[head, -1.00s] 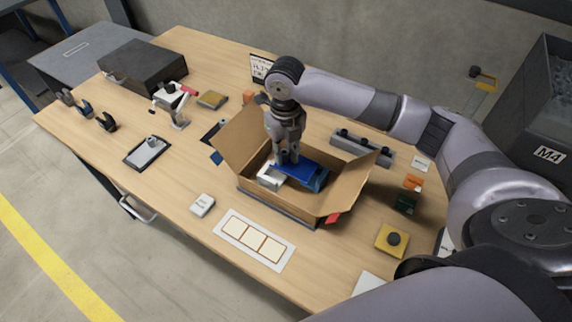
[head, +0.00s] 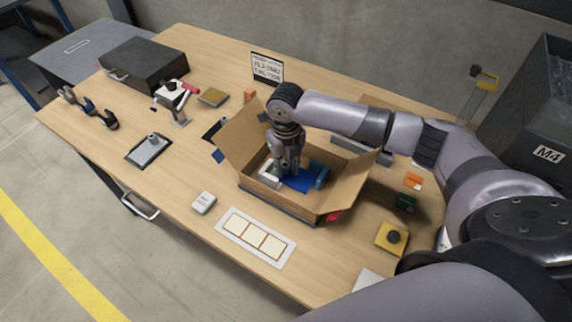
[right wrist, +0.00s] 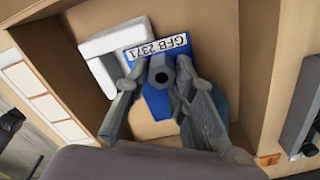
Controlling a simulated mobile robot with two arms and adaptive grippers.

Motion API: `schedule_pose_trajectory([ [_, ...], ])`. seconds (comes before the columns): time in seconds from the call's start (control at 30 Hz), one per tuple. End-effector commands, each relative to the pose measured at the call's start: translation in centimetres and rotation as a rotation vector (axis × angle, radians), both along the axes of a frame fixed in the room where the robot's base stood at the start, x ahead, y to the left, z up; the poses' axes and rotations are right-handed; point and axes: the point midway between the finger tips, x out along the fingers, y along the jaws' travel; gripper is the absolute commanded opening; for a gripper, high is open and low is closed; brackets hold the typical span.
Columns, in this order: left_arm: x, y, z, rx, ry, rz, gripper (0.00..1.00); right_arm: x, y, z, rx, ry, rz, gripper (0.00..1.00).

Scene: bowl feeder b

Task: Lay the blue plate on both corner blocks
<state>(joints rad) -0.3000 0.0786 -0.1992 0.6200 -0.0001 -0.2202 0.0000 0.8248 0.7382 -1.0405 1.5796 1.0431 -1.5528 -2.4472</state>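The blue plate (head: 301,183) is inside the cardboard box, with a white corner block (head: 268,172) to its left and a blue corner block (head: 320,174) to its right. In the right wrist view the plate (right wrist: 153,102) carries a "GFB 2371" label and a dark hexagonal knob (right wrist: 161,77). One plate edge meets the white block (right wrist: 103,45); whether it rests on both blocks is unclear. The blue block is partly behind a finger. My right gripper (right wrist: 161,68) is open, its fingers apart on either side of the knob. My left gripper is out of view.
The cardboard box (head: 346,190) has raised flaps around my right gripper. A white card with outlined squares (head: 254,238) lies in front. A yellow block with a black knob (head: 391,239) stands at right.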

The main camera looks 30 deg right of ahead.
Motion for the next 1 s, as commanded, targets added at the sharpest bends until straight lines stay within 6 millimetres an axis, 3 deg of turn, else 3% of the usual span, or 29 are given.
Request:
schedule_pose_trajectory([
  [0.2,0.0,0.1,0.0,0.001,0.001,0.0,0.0,0.0,0.0,0.0,0.0,0.0,0.0,0.4],
  [0.57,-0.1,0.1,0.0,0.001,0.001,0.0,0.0,0.0,0.0,0.5,0.001,-0.002,0.0,0.4],
  [0.67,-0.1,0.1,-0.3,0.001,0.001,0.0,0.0,0.1,0.0,1.6,0.0,-0.003,0.0,0.4],
  [1.0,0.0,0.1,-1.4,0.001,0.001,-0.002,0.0,0.2,0.0,8.7,0.001,-0.005,0.0,0.4],
])
